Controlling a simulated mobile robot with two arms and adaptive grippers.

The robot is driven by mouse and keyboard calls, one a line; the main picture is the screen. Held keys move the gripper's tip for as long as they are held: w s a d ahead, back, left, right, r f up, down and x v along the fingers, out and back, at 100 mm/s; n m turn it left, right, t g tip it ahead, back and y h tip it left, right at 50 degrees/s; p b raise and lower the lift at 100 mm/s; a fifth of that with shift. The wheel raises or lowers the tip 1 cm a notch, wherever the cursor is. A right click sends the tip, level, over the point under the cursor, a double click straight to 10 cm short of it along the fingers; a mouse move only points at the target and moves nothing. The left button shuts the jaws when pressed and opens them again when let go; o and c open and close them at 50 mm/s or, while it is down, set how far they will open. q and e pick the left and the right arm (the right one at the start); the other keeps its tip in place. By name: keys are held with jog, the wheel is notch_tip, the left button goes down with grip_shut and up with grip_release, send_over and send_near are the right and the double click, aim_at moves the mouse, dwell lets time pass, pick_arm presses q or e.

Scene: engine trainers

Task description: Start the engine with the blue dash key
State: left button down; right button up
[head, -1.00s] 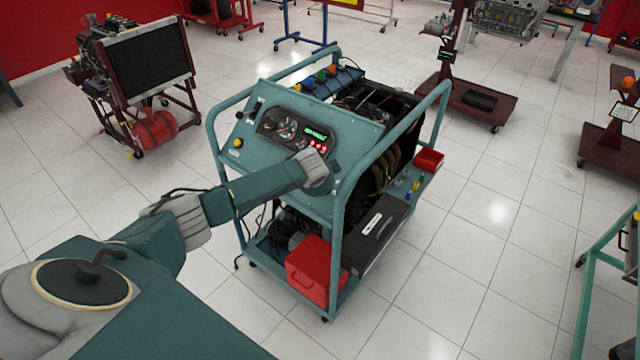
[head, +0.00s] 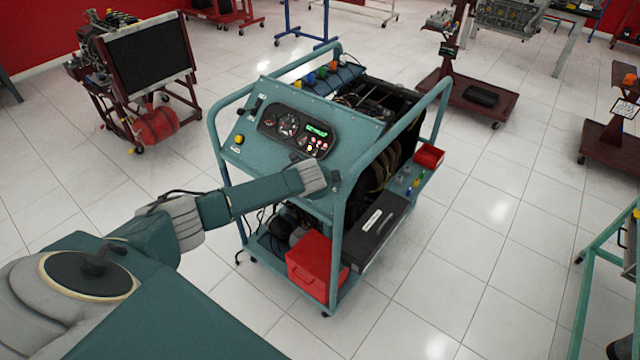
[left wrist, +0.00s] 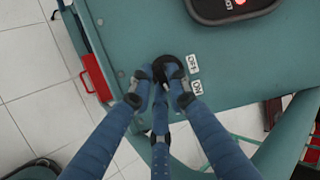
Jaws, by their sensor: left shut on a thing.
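The teal engine trainer (head: 350,130) stands ahead, its sloped dash holding a gauge cluster (head: 290,127) with a lit green display and small lamps. My left gripper (head: 318,178) is at the panel's lower right corner. In the left wrist view, the left gripper (left wrist: 161,82) is shut at the round black key switch (left wrist: 176,66), beside the OFF label (left wrist: 193,64) and ON label (left wrist: 197,87). The fingers hide what they hold, apparently the key in the switch; its blue colour cannot be made out. My right gripper is not in view.
A red box (head: 312,268) and a black case (head: 377,232) sit on the trainer's lower shelf. A red tray (head: 429,156) and small coloured items lie on the right side ledge. Teal tube rails flank the panel. Other engine stands are farther off; the floor between is clear.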

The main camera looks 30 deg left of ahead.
pick_arm(q)
jog(key=c, duration=1.7)
grip_release()
jog(key=shift+o, duration=0.2)
jog(key=v, duration=1.2)
